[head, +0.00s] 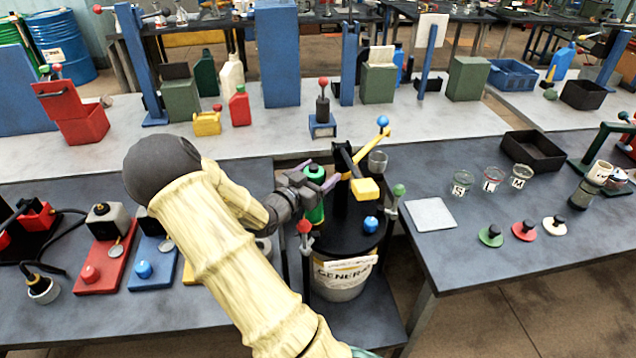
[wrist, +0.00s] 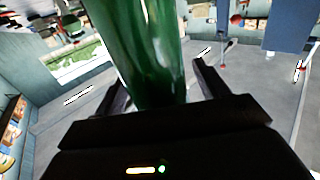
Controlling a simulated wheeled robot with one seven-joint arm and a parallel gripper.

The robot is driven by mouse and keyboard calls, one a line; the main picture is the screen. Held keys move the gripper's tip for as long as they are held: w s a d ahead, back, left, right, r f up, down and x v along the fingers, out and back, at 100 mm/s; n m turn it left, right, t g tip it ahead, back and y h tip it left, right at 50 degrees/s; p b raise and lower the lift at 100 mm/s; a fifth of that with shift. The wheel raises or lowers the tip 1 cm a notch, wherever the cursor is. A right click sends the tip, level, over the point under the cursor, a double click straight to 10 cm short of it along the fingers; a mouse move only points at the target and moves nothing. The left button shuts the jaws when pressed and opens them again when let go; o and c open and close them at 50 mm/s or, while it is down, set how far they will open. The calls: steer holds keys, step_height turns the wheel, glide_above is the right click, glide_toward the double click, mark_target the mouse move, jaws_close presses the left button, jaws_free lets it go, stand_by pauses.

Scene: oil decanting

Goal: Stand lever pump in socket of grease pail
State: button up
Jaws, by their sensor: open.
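The grease pail (head: 340,290) stands at the centre of the head view, white with a "GENERAL" label and a black top. A black upright with a yellow lever (head: 366,189) and a blue ball stands over it; this looks like the lever pump, but its foot and the socket are hidden. My gripper (head: 312,182) is open at the pail's left, with its fingers around a green cylinder (head: 315,212). In the wrist view, the green cylinder (wrist: 150,50) rises between the two open fingers. I cannot tell whether the cylinder belongs to the pump.
Red-knobbed (head: 305,228) and green-knobbed (head: 399,190) posts flank the pail. A grey pad (head: 430,214), labelled cups and several coloured knobs sit on the right table. Red (head: 105,262) and blue (head: 150,262) stands are on the left. My arm hides part of the left table.

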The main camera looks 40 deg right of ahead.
step_height(320, 180, up, 6)
steer(key=shift+r, duration=0.25)
steer(key=shift+r, duration=0.1)
stand_by(0.9)
